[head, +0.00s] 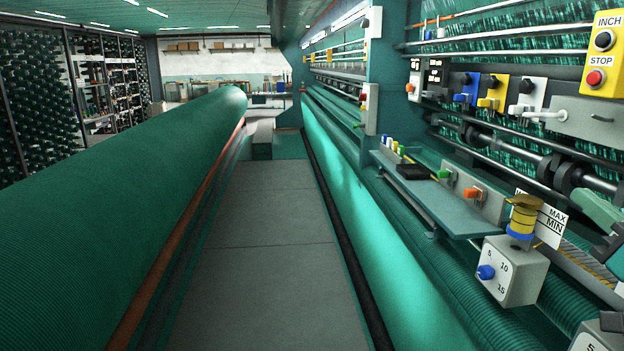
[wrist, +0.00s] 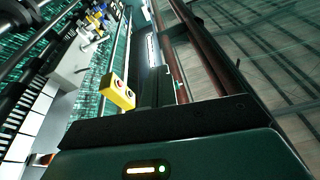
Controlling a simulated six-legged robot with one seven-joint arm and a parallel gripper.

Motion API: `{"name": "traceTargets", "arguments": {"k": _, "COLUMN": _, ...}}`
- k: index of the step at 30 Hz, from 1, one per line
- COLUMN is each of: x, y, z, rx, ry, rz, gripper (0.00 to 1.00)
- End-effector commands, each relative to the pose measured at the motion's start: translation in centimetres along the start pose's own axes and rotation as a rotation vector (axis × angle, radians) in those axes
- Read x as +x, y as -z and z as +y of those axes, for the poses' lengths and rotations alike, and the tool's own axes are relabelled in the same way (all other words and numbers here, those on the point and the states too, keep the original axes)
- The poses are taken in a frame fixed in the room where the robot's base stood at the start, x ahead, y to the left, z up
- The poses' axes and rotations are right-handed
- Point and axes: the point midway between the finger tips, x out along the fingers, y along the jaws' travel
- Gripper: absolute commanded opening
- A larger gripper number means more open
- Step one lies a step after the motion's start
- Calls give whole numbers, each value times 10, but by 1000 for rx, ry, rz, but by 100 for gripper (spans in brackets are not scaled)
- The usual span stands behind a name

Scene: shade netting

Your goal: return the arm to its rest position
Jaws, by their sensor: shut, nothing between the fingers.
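The task names no object but my own arm. My gripper's fingers show in neither view, so I cannot see where they are against the machine. No arm link stands out clearly in the head view. In the wrist view the picture is strongly tilted. A yellow button box (wrist: 117,92) with a red button shows left of its middle. A broad dark body with a lit strip fills the bottom of that view, close to the camera; I cannot tell for sure whether it is mine.
A grey walkway (head: 265,240) runs clear ahead between a large green netting roll (head: 110,180) and the machine's green netting (head: 345,190). At right, a shelf (head: 440,195), a dial box (head: 512,270) and the yellow INCH/STOP box (head: 604,55) stick out. Spool racks (head: 35,110) stand far left.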

Motion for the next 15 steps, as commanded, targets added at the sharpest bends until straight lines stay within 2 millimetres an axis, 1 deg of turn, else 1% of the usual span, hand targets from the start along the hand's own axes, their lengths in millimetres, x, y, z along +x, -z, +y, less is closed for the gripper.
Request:
{"name": "traceTargets", "arguments": {"k": 1, "x": 3, "y": -7, "z": -8, "rx": 17, "ry": 20, "rz": -27, "gripper": 0}}
{"name": "traceTargets", "arguments": {"k": 5, "x": 10, "y": -29, "z": -28, "rx": 65, "ry": 69, "rz": -111, "gripper": 0}}
{"name": "traceTargets", "arguments": {"k": 8, "x": 14, "y": -48, "z": -45, "rx": 107, "ry": 107, "rz": -192, "gripper": 0}}
{"name": "traceTargets", "arguments": {"k": 11, "x": 16, "y": -71, "z": -67, "rx": 151, "ry": 148, "rz": -289, "gripper": 0}}
{"name": "traceTargets", "arguments": {"k": 14, "x": 15, "y": -100, "z": -93, "rx": 198, "ry": 188, "rz": -416, "gripper": 0}}
{"name": "traceTargets", "arguments": {"k": 15, "x": 13, "y": -114, "z": -105, "rx": 216, "ry": 203, "rz": -479, "gripper": 0}}
